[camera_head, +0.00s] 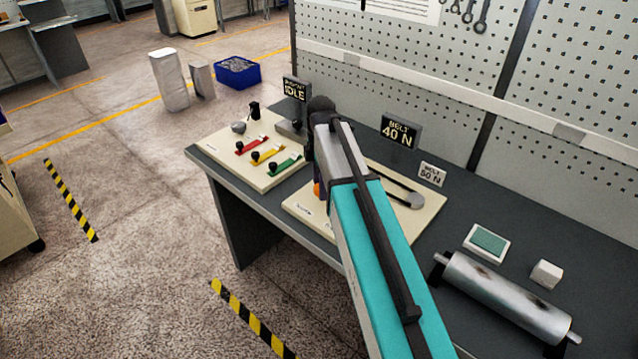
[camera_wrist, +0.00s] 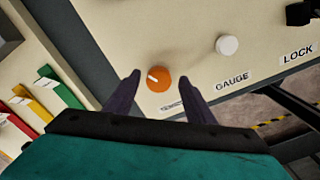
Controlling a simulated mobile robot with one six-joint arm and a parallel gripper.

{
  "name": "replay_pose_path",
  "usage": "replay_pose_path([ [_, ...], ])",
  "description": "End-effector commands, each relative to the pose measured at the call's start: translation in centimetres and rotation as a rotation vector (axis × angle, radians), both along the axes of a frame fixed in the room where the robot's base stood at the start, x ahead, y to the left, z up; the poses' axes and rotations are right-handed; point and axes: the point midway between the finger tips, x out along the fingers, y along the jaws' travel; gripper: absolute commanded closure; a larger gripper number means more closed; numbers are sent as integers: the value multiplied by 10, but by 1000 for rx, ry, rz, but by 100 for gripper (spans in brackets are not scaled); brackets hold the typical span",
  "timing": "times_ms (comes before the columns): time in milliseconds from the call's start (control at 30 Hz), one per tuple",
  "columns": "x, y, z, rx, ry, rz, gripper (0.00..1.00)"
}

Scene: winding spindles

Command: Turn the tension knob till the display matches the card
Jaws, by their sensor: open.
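The orange tension knob (camera_wrist: 158,79) with a white pointer mark shows in the wrist view, on a cream panel. In the head view only a sliver of the knob (camera_head: 317,188) shows beside my arm. My gripper (camera_wrist: 158,83) is open, with one dark finger on each side of the knob; I cannot tell whether they touch it. The display (camera_head: 401,131) reads BELT 40 N. The card (camera_head: 431,174) reads BELT 50 N and stands to the right of the display. Much of the panel is hidden behind my arm in the head view.
A white gauge button (camera_wrist: 228,44) and a dark lock knob (camera_wrist: 299,13) are on the same panel. A second panel (camera_head: 222,148) with red, yellow and green levers lies to the left. A metal roller (camera_head: 507,297) lies at the right. A pegboard (camera_head: 400,75) rises behind.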

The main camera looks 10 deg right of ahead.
Motion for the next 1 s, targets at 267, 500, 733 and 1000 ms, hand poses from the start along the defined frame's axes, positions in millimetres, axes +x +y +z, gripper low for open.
replay_pose_path([
  [267, 0, 0, 0, 0, 1, 0, 81],
  [500, -1, 2, 0, 2, 3, -3, 92],
  [733, -2, 1, 0, 2, 5, -41, 92],
  [1000, -2, 0, 0, 1, 7, -174, 92],
])
